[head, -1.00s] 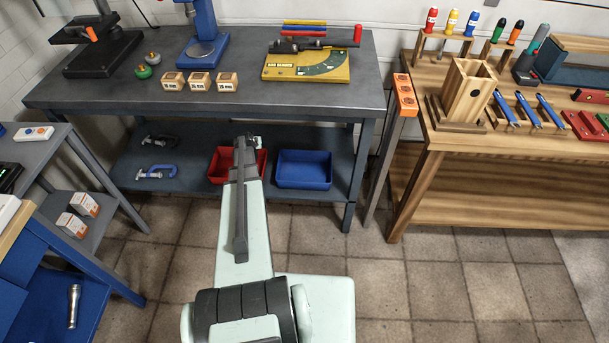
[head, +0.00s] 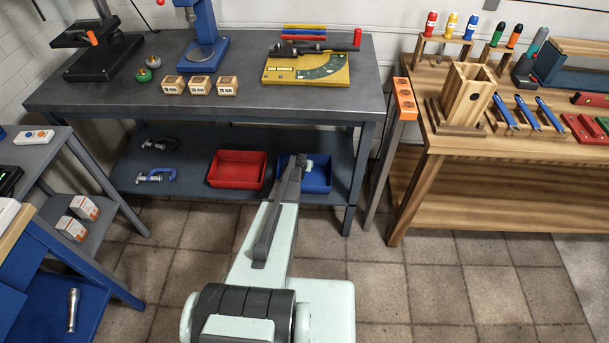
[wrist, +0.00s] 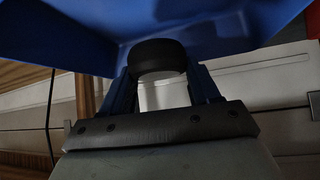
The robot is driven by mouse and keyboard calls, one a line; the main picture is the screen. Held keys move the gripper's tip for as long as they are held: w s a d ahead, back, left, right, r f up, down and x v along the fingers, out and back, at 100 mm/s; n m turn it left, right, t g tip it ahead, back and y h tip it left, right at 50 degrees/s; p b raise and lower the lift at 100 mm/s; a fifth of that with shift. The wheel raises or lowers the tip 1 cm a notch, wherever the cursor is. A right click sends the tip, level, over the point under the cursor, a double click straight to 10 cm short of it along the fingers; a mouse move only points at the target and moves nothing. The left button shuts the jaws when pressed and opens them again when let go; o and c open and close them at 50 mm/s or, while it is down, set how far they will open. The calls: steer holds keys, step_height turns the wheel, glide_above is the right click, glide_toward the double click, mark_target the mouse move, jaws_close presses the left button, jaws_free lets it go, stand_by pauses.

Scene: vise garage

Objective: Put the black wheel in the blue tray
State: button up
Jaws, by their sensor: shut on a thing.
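The blue tray (head: 318,183) sits on the lower shelf of the grey bench, just right of the red tray. My gripper (head: 301,161) is over the blue tray in the head view, and my arm hides part of the tray. In the wrist view my gripper (wrist: 163,85) is shut on the black wheel (wrist: 158,56), a dark round piece held between the two fingertips. The blue tray's surface (wrist: 60,32) fills the top of the wrist view, close to the wheel. I cannot tell whether the wheel touches the tray.
The red tray (head: 236,169) on the same shelf looks empty. Two clamps (head: 156,175) lie further left on that shelf. The bench top (head: 130,98) is close above the shelf, and a bench leg (head: 353,180) stands right of the blue tray.

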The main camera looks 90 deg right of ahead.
mark_target(304, 177)
steer(key=shift+f, duration=3.35)
steer(key=o, duration=1.2)
steer(key=shift+f, duration=0.1)
steer(key=shift+o, duration=0.2)
